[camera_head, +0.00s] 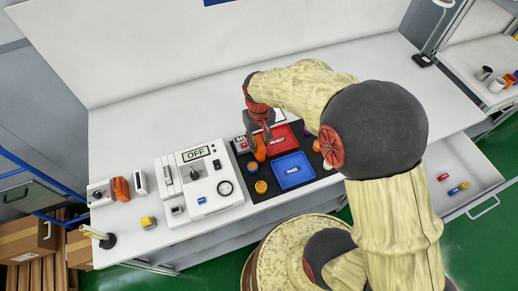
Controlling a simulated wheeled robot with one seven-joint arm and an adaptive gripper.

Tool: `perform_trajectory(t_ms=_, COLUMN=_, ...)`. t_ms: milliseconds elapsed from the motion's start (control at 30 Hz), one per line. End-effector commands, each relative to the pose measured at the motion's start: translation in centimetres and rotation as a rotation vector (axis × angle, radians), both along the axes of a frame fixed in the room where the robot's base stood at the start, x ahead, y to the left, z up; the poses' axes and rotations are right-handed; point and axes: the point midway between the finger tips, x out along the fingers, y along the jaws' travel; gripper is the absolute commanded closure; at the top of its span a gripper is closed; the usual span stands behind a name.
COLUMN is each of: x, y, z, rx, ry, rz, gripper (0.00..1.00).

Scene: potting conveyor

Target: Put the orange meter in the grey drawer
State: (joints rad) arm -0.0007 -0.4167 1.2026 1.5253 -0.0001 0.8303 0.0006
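An orange object (260,149), which looks like the orange meter, is on the black mat beside the red tray. My gripper (259,133) points down right over it, and its fingers partly hide it. At this size I cannot tell whether the fingers are around it or only above it, or whether they are open or shut. Another orange block-shaped object (121,188) stands on the bench at the left, among white devices. The grey drawer (483,195) is pulled open at the right below the bench top. A few small red, blue and yellow items lie in it.
A red REJECT tray (281,142) and a blue PASS tray (293,171) lie on the black mat (240,160) with small round parts. A white tester reading OFF (207,180) stands left of them. Cups (496,85) are at the far right. The bench's right part is clear.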

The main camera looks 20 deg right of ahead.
Motion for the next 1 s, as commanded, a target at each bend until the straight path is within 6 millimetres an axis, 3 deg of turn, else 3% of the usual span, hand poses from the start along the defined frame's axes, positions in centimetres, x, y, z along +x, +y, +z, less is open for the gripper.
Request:
perform_trajectory(t_ms=433, x=0.00, y=0.00, z=0.00, rx=0.000, ry=0.000, rz=0.000, gripper=0.99)
perform_trajectory(t_ms=1000, x=0.06, y=0.00, z=0.98, rx=0.000, ry=-0.001, rz=0.000, gripper=1.00)
